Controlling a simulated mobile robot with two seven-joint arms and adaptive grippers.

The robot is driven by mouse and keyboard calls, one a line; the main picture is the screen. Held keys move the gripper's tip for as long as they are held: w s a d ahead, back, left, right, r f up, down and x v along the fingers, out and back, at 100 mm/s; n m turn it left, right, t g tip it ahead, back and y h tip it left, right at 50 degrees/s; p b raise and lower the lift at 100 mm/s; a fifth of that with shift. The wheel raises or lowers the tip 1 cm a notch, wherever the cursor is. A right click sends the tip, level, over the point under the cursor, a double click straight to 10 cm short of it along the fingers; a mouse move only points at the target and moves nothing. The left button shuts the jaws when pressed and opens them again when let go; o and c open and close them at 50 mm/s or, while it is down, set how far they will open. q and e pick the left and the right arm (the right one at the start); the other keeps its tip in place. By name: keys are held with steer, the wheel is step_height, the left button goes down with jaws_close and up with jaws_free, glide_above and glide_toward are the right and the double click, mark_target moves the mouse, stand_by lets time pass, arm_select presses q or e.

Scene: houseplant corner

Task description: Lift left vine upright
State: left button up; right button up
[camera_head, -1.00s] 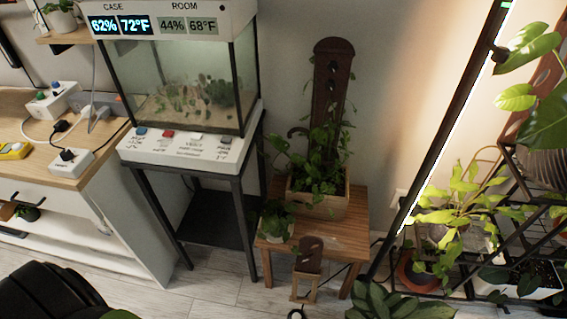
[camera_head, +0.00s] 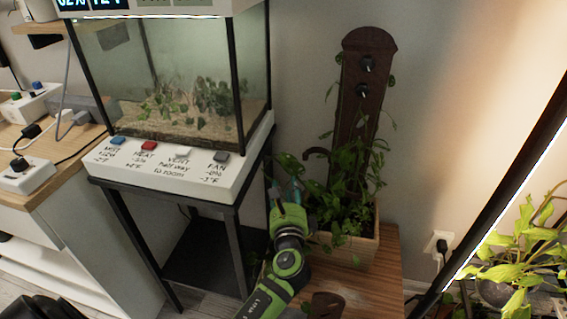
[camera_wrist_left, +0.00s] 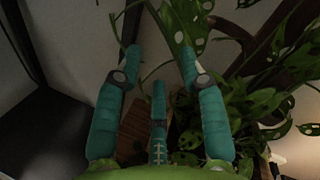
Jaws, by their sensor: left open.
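A leafy vine (camera_head: 288,163) arches out to the left of a wooden planter box (camera_head: 345,249). A dark brown upright board (camera_head: 356,115) with round knobs stands in the planter, and more vines (camera_head: 345,160) hang in front of it. My left gripper (camera_head: 285,196) is at the planter's left side, close to the left vine. In the left wrist view its teal fingers (camera_wrist_left: 158,58) are spread open, with a spotted leaf (camera_wrist_left: 185,20) and thin stems at and beyond the fingertips. Whether any finger touches the vine cannot be told. My right gripper is not in view.
A glass terrarium (camera_head: 170,80) with labelled buttons stands on a black stand just left of my gripper. The planter is on a low wooden table (camera_head: 375,285). A bright slanted lamp bar (camera_head: 515,185) and shelf plants (camera_head: 515,255) are at the right.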

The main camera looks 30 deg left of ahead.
mark_target(303, 183)
arm_select(q)
steer(key=x, duration=0.6)
steer(key=shift+w+a+r+b, duration=0.2)
steer(key=shift+w+r+b, duration=0.1)
steer(key=shift+c, duration=0.4)
jaws_close()
